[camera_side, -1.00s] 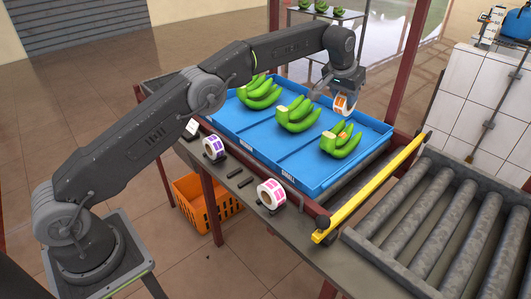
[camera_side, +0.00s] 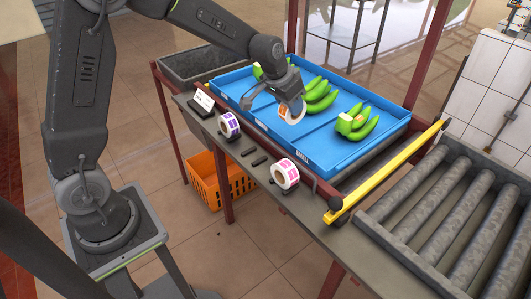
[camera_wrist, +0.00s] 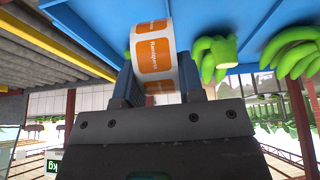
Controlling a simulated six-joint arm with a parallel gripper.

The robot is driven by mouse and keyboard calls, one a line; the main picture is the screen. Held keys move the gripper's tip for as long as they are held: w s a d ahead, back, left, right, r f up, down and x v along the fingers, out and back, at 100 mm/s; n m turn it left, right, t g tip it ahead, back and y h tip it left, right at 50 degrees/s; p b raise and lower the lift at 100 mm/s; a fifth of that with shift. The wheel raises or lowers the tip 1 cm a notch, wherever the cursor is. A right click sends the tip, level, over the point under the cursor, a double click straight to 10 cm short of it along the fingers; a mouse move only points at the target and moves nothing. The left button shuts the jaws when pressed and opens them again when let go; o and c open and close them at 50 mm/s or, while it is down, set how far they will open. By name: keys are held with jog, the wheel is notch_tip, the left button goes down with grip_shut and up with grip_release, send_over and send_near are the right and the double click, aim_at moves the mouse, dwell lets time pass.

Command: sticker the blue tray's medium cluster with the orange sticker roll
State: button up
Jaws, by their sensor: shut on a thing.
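My gripper (camera_side: 284,104) is shut on the orange sticker roll (camera_side: 292,112), a white ring with orange labels. The roll also shows between the fingers in the wrist view (camera_wrist: 155,55). It is held above the front part of the blue tray (camera_side: 330,152), in front of the medium cluster (camera_side: 319,95), the middle green banana cluster. A gap shows between roll and clusters in the wrist view. My gripper hides part of the medium cluster. The small cluster (camera_side: 360,123) lies to the right. The cluster at the tray's left is mostly hidden behind my arm.
A purple-labelled roll (camera_side: 229,125) and a pink-labelled roll (camera_side: 285,174) stand on the ledge before the tray. A white card (camera_side: 204,100) stands left of them. A yellow bar (camera_side: 388,172) and rollers (camera_side: 440,200) lie right. An orange crate (camera_side: 220,178) is below.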

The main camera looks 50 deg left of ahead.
jog(key=s+a+f, duration=0.1)
jog(key=s+f, duration=0.2)
jog(key=s, duration=0.6)
notch_tip(320, 180, up, 7)
send_over(312, 92)
jog(key=shift+f, duration=2)
jog(key=shift+f, duration=0.65)
notch_tip(312, 92, up, 7)
jog(key=shift+r, duration=0.2)
dwell(0.5)
jog(key=shift+s, duration=0.1)
dwell(0.4)
